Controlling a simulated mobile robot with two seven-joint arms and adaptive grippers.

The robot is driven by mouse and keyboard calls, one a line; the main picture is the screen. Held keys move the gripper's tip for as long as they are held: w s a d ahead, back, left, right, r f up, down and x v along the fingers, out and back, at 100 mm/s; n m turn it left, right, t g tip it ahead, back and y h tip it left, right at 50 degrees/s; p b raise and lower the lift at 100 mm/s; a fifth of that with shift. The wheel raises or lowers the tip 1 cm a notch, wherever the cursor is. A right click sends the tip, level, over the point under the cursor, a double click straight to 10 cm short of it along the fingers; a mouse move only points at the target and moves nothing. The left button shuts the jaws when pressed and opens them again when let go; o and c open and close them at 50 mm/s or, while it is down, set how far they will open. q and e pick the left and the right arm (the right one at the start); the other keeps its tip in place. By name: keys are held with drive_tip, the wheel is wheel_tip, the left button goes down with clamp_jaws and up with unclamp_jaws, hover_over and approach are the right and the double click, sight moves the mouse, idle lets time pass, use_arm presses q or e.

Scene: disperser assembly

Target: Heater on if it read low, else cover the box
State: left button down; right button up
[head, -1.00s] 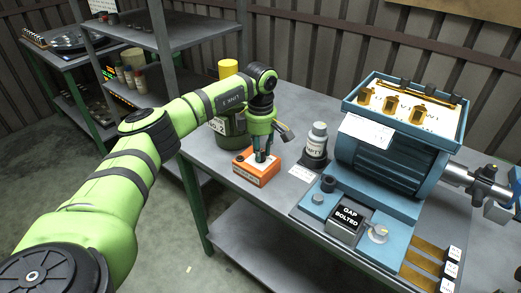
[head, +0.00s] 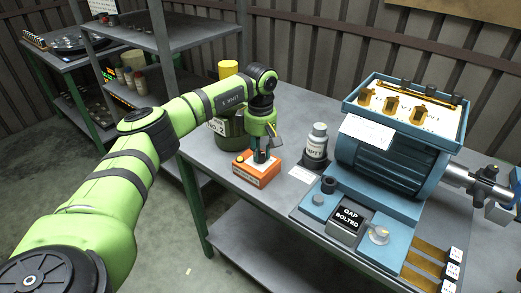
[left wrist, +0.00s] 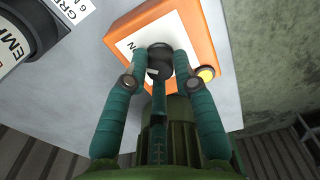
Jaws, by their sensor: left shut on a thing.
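An orange box (head: 256,176) with a white top stands on the grey table at the left of the blue machine. In the left wrist view the box (left wrist: 207,40) shows a round dark knob (left wrist: 160,57) and a yellow button (left wrist: 206,74). My left gripper (head: 261,156) reaches down onto the box, and its fingers are shut on the knob. Part of the lettering on the white top is hidden by the fingers. The blue machine carries an open terminal box (head: 408,104) with brass parts inside. My right gripper is not seen.
A grey bottle (head: 317,142) with a partly hidden label stands between the orange box and the machine. A "GAP BOLTED" display (head: 348,216) and a dial (head: 379,235) sit at the machine's front. A green drum (head: 232,135) stands behind my left gripper. Shelves (head: 180,33) are at the back left.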

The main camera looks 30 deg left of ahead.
sight(260, 153)
use_arm(q)
drive_tip(key=c, duration=1)
unclamp_jaws()
wheel_tip(260, 153, up, 12)
